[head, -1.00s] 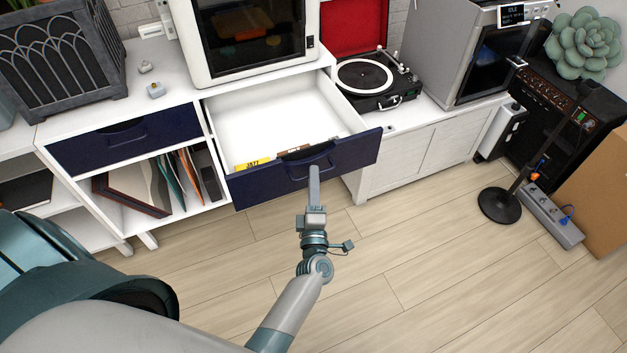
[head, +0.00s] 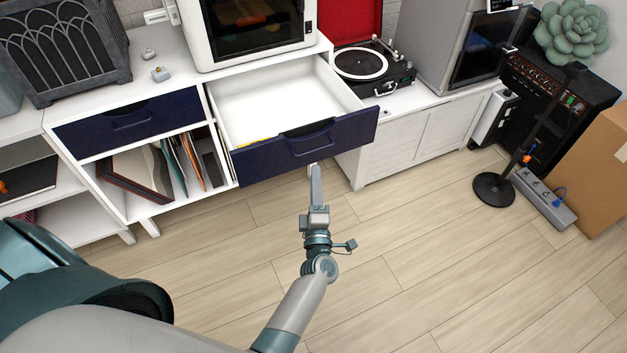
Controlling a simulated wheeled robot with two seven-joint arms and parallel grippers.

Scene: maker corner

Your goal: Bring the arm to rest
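My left arm reaches up from the bottom of the head view. Its gripper (head: 315,172) points toward the cabinet, and its tip shows at the lower edge of an open drawer's dark blue front (head: 345,137). The fingers are seen edge-on, so I cannot tell whether they are apart or closed, or whether the tip touches the drawer. No held object is visible. My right gripper is not in view.
The drawer stands pulled out of the white cabinet (head: 75,118), with a bit of yellow (head: 255,140) behind its front. A turntable (head: 362,66), black stand (head: 494,189), power strip (head: 543,198) and cardboard box (head: 600,165) are to the right.

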